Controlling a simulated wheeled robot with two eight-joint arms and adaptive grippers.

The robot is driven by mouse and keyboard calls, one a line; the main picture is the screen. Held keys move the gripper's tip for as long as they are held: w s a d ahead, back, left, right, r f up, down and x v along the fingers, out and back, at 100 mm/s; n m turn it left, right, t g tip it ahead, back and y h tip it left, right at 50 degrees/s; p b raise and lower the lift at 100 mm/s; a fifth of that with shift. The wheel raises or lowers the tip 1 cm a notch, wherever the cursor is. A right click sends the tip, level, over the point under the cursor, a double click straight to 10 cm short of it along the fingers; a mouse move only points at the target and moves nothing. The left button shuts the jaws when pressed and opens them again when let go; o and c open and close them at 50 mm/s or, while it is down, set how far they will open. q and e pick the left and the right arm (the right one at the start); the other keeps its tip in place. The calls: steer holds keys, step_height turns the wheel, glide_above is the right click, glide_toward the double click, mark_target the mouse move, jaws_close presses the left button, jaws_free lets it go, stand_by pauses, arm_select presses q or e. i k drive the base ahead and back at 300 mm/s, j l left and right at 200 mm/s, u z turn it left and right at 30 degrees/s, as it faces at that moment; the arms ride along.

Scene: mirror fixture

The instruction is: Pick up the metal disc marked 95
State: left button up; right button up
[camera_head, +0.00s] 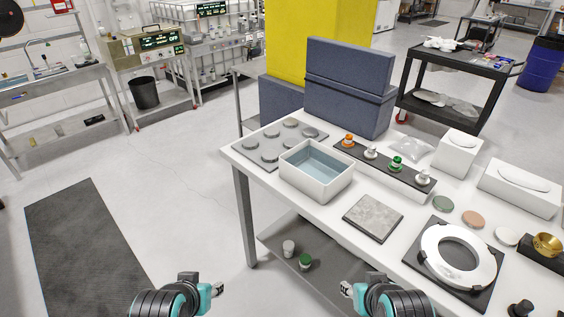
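Several grey metal discs (269,140) lie spaced apart on a flat grey tray (244,146) at the far left end of the white table. The discs are too small to read any number, so I cannot tell which is marked 95. My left gripper (218,289) is at the bottom of the view, left of the table and well away from the discs. My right gripper (346,288) is at the bottom, near the table's front edge. Both grippers touch nothing I can see. Their fingers are too small to tell whether they are open or shut.
A white bin with bluish liquid (338,182) stands right of the tray. Beyond are a rack of coloured knobs (397,163), a grey slab (373,218), a white ring on a black plate (486,280) and coloured discs (473,220). Dark blue cases (350,75) stand behind.

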mark_target(289, 122)
steer(key=i+l, duration=0.2)
steer(key=i, duration=0.25)
steer(key=k, duration=0.45)
steer(key=j+z, duration=0.1)
steer(key=z, duration=0.3)
steer(key=i+j+z, duration=0.1)
steer(key=z, duration=0.35)
steer(key=j+z, duration=0.1)
steer(key=z, duration=0.3)
steer(key=j+z, duration=0.4)
steer(key=j, duration=0.5)
steer(key=j+z, duration=0.4)
steer(key=j, duration=0.55)
